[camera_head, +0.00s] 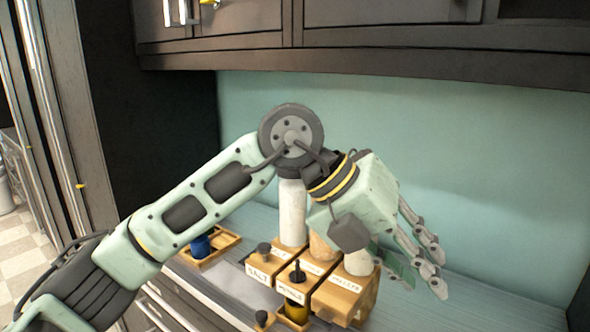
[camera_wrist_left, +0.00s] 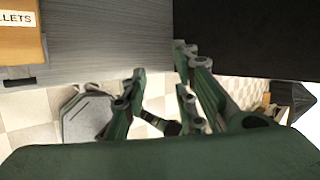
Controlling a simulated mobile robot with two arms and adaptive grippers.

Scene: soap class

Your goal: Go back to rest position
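My left arm reaches in from the left in the head view and bends at a round joint above the counter. My left gripper (camera_head: 424,270) hangs to the right of the wooden boxes, its fingers spread apart. In the left wrist view the gripper (camera_wrist_left: 160,78) has green fingers with a gap between them and nothing held. The gripper is over the counter's right part in the head view, and the wrist view shows checkered floor beyond the fingers. My right gripper is not in view.
Wooden labelled boxes (camera_head: 338,294) stand on the counter (camera_head: 465,300) with a white bottle (camera_head: 292,214) behind them. A blue item (camera_head: 201,246) sits in a wooden tray (camera_head: 222,243). Dark cabinets (camera_head: 400,42) hang above. The counter at far right looks clear.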

